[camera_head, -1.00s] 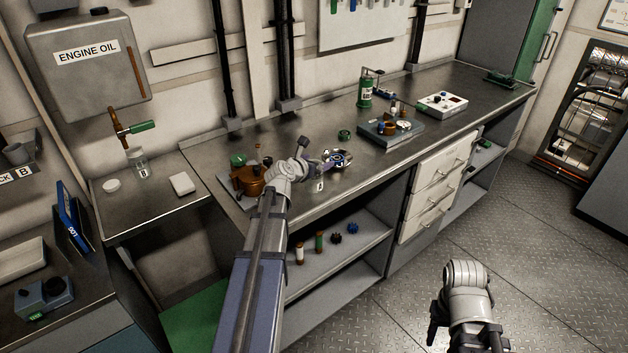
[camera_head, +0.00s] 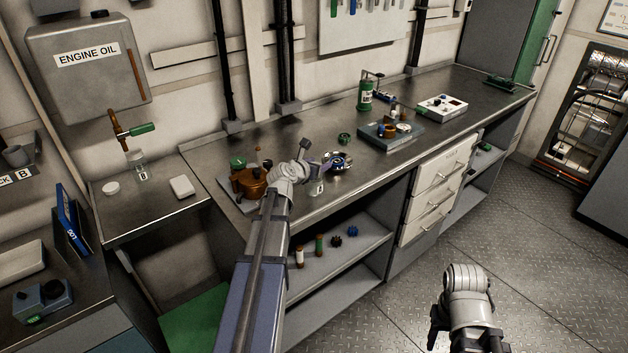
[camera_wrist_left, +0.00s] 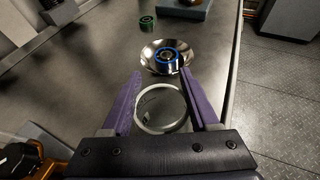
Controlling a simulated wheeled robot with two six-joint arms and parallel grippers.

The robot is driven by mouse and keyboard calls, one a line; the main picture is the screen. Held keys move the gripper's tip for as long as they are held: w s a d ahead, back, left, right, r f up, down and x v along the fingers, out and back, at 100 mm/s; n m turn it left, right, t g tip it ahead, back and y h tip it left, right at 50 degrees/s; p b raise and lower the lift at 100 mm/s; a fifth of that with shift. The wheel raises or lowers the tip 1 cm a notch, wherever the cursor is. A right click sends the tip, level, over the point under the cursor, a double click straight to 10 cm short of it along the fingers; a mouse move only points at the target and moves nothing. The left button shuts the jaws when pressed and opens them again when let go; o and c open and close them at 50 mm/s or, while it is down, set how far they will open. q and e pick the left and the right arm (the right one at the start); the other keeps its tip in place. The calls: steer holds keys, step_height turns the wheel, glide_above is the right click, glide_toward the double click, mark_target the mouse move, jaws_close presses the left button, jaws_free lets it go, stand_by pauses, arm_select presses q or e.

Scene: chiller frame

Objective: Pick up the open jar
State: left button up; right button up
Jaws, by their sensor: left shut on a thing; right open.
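The open jar (camera_wrist_left: 160,108) is clear glass with a round rim, seen from above between the purple fingers of my left gripper (camera_wrist_left: 162,98) in the left wrist view. The fingers are shut on it from both sides. In the head view my left gripper (camera_head: 322,172) is over the front part of the long bench, and the jar (camera_head: 317,188) shows just below it, partly hidden. I cannot tell whether the jar touches the bench. My right gripper (camera_head: 466,338) is open and empty above the floor, far from the jar.
A shiny metal dish (camera_wrist_left: 149,58) with a blue-rimmed ring (camera_wrist_left: 167,58) stands just beyond the jar. A green ring (camera_head: 344,138) lies behind it. A copper-coloured pot (camera_head: 250,184) stands left of my left gripper. Another jar (camera_head: 141,173) stands under the engine oil tank (camera_head: 88,75).

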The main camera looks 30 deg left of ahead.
arm_select(q)
steer(key=shift+c, duration=0.5)
steer(key=shift+r, duration=0.1)
step_height(320, 180, up, 10)
steer(key=p, duration=1)
